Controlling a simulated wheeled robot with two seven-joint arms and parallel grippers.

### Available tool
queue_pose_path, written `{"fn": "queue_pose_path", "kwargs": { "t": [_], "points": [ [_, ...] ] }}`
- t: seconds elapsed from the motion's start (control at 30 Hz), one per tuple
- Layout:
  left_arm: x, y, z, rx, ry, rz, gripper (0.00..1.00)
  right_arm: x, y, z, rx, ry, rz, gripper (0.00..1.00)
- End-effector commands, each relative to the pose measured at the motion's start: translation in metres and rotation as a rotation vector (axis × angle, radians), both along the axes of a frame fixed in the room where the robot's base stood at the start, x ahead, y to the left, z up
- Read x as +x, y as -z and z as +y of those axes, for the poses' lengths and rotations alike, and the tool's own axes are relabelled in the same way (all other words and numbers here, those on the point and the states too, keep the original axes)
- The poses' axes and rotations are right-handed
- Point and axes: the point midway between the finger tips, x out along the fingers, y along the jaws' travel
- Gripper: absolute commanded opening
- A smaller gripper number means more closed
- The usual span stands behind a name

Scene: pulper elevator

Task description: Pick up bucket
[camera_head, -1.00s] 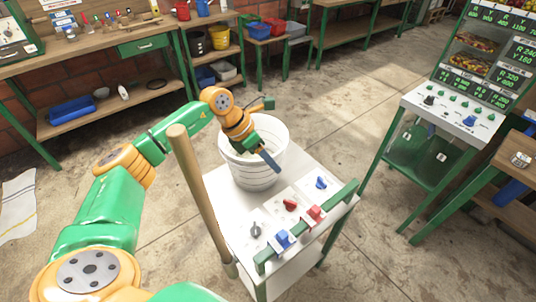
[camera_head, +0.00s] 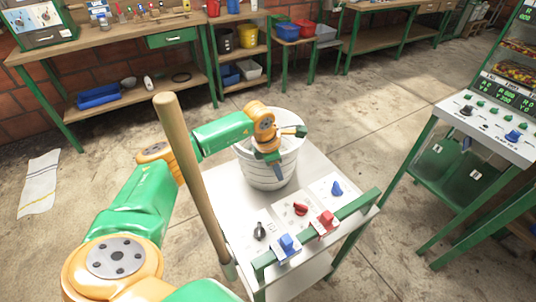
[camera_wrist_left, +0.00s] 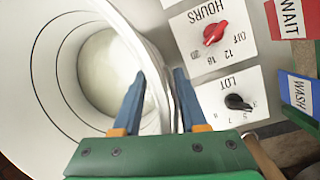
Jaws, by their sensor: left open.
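The white ribbed bucket (camera_head: 266,176) stands upright on a white cart top, behind a row of knobs. My left gripper (camera_head: 283,146) is at the bucket's near upper rim, its two fingers apart. In the left wrist view, the open fingers (camera_wrist_left: 160,78) have the bright curved rim (camera_wrist_left: 148,55) of the bucket (camera_wrist_left: 62,60) between them. The fingers are not closed on it, and whether either touches the rim cannot be told. The bucket's inside looks empty in the wrist view. My right gripper is not in view.
The cart top (camera_head: 222,190) has several knobs and a green front rail (camera_head: 355,207). A wooden pole (camera_head: 188,170) stands at the cart's left, near my left arm. A green stand with a control panel (camera_head: 487,125) is at right. Shelves line the back wall. Open floor surrounds the cart.

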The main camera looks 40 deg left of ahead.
Motion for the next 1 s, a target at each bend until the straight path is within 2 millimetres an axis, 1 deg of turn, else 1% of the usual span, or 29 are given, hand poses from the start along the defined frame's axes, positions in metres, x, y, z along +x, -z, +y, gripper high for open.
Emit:
{"fn": "queue_pose_path", "kwargs": {
  "t": [0.1,0.13,0.17,0.2,0.27,0.3,1.0],
  "points": [
    [0.0,0.0002,0.0001,0.0,0.0,0.0,0.42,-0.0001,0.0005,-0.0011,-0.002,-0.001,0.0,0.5],
    [0.0,0.0002,-0.0001,0.0,0.0,0.0,0.36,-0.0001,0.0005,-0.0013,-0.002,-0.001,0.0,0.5],
    [-0.0001,0.0001,0.0,0.0,0.0,0.0,0.28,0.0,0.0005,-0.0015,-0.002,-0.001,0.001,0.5],
    [-0.0001,0.0001,0.0,0.0,-0.001,0.0,0.18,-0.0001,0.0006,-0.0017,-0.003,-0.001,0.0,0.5],
    [0.0,0.0001,-0.0001,0.0,-0.001,0.0,0.01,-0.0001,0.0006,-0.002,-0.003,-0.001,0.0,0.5],
    [-0.0001,0.0,-0.0001,0.0,-0.001,0.0,0.0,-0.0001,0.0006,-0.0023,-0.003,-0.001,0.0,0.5],
    [0.0005,-0.0007,0.0006,0.001,0.0,-0.003,0.0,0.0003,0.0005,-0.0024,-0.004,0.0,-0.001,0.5]
  ]
}}
